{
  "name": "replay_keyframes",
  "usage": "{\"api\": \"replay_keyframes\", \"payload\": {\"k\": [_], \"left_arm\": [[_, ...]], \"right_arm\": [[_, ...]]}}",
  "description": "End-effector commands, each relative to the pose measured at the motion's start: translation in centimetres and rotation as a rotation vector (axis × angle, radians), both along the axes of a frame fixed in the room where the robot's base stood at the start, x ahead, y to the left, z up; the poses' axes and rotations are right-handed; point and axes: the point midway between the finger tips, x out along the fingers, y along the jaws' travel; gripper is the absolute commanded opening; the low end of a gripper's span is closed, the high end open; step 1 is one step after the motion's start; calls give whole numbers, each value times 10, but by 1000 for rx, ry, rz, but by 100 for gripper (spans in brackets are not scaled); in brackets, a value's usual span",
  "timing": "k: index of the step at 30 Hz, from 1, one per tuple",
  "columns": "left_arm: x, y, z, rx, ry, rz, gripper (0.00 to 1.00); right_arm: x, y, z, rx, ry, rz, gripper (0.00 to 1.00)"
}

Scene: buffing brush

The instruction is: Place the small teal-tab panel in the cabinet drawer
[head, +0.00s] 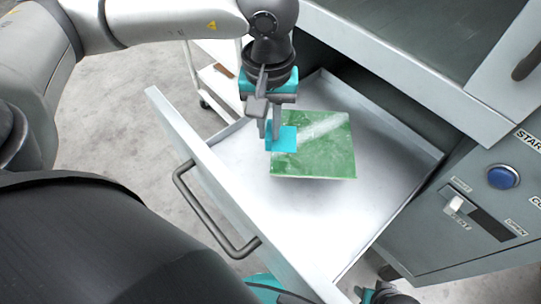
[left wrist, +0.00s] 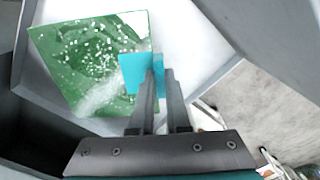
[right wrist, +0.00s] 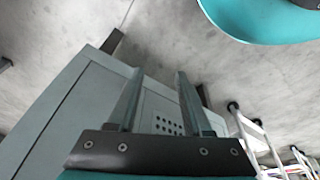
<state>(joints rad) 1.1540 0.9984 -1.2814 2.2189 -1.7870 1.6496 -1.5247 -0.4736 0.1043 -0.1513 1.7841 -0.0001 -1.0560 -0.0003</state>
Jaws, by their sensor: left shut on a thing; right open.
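The panel (head: 318,152) is a green square plate with pale specks and streaks and a teal tab (head: 281,140) on its left edge. My left gripper (head: 269,130) is shut on the teal tab, with the panel over the open cabinet drawer (head: 390,165). Whether the panel touches the drawer floor is hard to tell. The left wrist view also shows the panel (left wrist: 92,62) and the tab (left wrist: 136,72) at the fingertips. My right gripper (right wrist: 157,90) is open and empty, low beside a grey cabinet side; in the head view only a bit of that arm shows at the bottom.
The drawer has a bar handle (head: 205,215) on its front. The cabinet face at right carries a blue button (head: 502,177) and a switch (head: 456,203). A white cart (head: 215,80) stands behind the drawer. The drawer floor around the panel is bare.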

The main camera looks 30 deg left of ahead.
Motion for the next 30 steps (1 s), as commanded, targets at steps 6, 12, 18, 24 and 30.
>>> {"api": "replay_keyframes", "payload": {"k": [6,12,18,24,30], "left_arm": [[-1,0,-49,1,3,0,0],[0,0,-78,0,1,-1,0],[0,0,-89,0,0,-1,0],[0,0,-111,0,1,0,0],[0,0,-123,0,-1,0,0]], "right_arm": [[15,2,27,7,-49,-2,50],[21,3,49,11,-79,-3,50],[23,3,60,12,-92,-4,50],[26,3,76,16,-118,-4,50],[25,3,88,18,-131,-5,50]]}}
